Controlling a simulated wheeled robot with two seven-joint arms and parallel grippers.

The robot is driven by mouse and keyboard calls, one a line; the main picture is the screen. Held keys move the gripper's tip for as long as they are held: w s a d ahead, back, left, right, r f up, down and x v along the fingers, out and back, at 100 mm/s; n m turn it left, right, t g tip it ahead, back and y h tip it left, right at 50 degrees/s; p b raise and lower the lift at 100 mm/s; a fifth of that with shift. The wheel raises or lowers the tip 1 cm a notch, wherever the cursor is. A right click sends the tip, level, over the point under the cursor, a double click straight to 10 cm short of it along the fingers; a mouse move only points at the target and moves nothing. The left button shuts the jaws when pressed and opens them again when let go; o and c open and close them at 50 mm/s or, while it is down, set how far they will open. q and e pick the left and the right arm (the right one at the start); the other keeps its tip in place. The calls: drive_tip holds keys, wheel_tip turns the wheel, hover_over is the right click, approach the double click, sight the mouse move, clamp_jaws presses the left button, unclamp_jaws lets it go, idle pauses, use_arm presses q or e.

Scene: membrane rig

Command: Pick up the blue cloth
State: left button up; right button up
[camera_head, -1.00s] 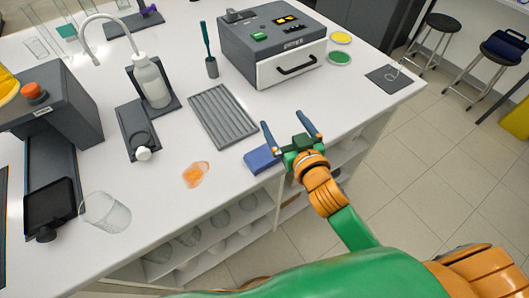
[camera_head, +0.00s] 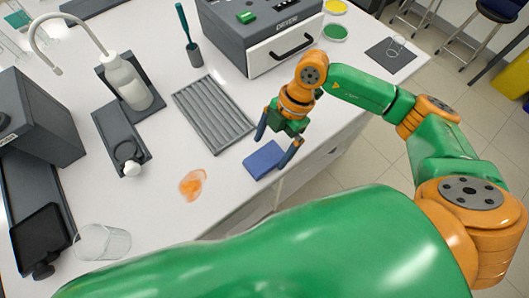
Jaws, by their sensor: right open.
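The blue cloth (camera_head: 264,159) is a small folded block lying flat near the front edge of the white bench. My right gripper (camera_head: 276,147) is above the cloth and points down, with its two blue fingers spread apart. One finger is at the cloth's upper left and the other is by its right end. The jaws are open and hold nothing. I cannot tell whether the fingertips touch the cloth. My left gripper is not in view.
A grey ribbed tray (camera_head: 212,113) lies behind the cloth. A grey drawer unit (camera_head: 262,37) and a wash bottle (camera_head: 127,82) stand farther back.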

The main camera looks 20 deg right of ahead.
sight(266, 157)
drive_tip(key=x, duration=0.2)
drive_tip(key=shift+s+a+f, duration=0.2)
drive_tip(key=shift+f, duration=0.15)
drive_tip(key=shift+w+f, duration=0.35)
drive_tip(key=shift+f, duration=0.05)
drive_tip(key=shift+s, duration=0.2)
drive_tip(key=shift+w+f, duration=0.1)
drive_tip(key=shift+f, duration=0.1)
drive_tip(key=c, duration=1.2)
drive_tip(key=shift+r, duration=0.1)
drive_tip(key=shift+c, duration=0.2)
